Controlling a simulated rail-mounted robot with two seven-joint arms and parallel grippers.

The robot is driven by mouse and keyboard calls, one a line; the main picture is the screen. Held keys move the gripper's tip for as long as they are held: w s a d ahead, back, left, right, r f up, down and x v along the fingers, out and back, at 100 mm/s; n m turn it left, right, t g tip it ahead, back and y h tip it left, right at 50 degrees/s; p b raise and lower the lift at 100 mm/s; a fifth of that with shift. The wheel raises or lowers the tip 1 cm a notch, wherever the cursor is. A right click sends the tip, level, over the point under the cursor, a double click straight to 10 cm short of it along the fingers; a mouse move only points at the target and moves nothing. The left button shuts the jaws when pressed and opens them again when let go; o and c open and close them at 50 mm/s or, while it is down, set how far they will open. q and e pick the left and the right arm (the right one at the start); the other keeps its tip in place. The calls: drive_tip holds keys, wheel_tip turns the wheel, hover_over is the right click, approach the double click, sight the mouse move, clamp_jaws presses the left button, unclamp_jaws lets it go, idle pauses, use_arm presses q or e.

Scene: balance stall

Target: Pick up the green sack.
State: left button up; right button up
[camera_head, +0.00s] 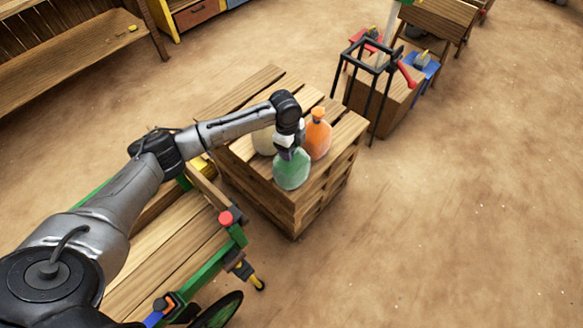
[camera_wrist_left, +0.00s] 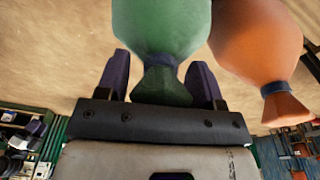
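The green sack (camera_head: 292,171) stands upright on the near corner of a wooden crate stand (camera_head: 322,192). My left gripper (camera_head: 289,150) is right above it, pointing down, and covers its tied top. In the left wrist view the green sack (camera_wrist_left: 162,28) has its neck and flared top between the two purple fingers of my left gripper (camera_wrist_left: 160,76). The fingers are apart, with a gap showing on each side of the neck, so it looks open around the sack. My right gripper is not in view.
An orange sack (camera_head: 318,139) stands close beside the green one, and a pale sack (camera_head: 262,141) is partly hidden behind my arm. A green-framed wooden cart (camera_head: 165,262) stands to the left. A black frame (camera_head: 377,70) is on a box behind. Open floor lies right.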

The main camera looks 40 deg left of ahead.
use_arm(q)
clamp_jaws()
idle(0.3)
drive_tip(key=shift+d+r, duration=0.1)
drive_tip(key=shift+r, duration=0.15)
